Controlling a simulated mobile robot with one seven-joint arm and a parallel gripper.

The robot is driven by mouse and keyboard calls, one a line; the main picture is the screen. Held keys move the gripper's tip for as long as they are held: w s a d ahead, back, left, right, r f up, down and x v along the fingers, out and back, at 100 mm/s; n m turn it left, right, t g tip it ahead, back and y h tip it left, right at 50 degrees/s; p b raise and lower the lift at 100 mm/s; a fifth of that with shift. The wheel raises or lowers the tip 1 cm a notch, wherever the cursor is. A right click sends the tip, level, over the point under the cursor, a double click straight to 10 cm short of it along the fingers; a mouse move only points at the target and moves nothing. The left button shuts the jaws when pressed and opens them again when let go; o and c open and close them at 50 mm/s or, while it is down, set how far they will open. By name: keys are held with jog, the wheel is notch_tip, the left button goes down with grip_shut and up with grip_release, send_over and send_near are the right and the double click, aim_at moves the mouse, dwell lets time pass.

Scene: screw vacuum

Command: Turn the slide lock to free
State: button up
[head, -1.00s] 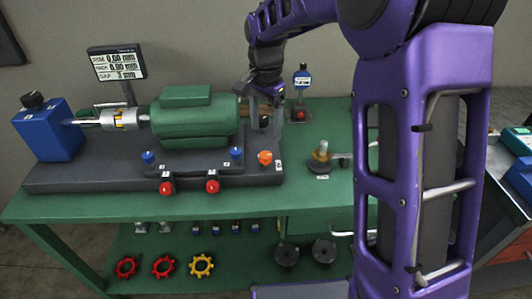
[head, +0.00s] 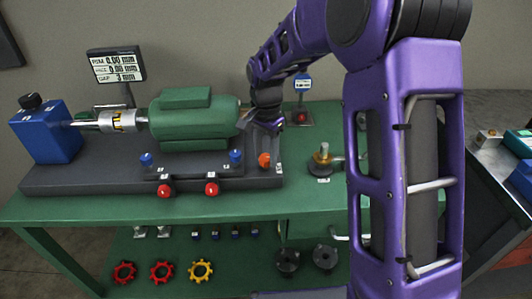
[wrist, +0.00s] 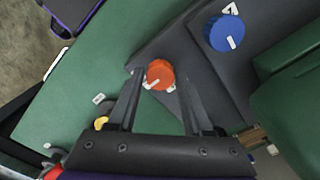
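An orange knob (head: 264,160) with a white pointer mark sits on the front right corner of the dark machine base (head: 100,180); it appears to be the slide lock, though I cannot read its label. My gripper (head: 266,128) is above it, pointing down. In the wrist view, my gripper (wrist: 162,78) is open, with one fingertip on each side of the orange knob (wrist: 160,73). The knob shows between the tips. I cannot tell whether either finger touches it.
A blue knob (wrist: 227,33) is close by on the base. A green motor (head: 195,120) stands behind, with two red knobs (head: 211,189) along the front. A grey fixture with a brass top (head: 323,153) stands to the right on the green table (head: 70,208).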

grip_shut()
jog(key=shift+r+n, duration=0.1)
jog(key=shift+n, duration=0.2)
jog(key=n+p, duration=0.1)
jog(key=n, duration=0.1)
jog(key=shift+n+p, duration=0.35)
jog(key=shift+n, duration=0.05)
jog(key=n+p, duration=0.2)
jog(key=n, duration=0.3)
jog(key=shift+n, duration=0.3)
jog(key=n+p, duration=0.1)
jog(key=n, duration=0.3)
jog(key=shift+p, duration=0.3)
jog(key=shift+a+n+p, duration=0.1)
jog(key=shift+n+p, duration=0.65)
jog(key=shift+n, duration=1.75)
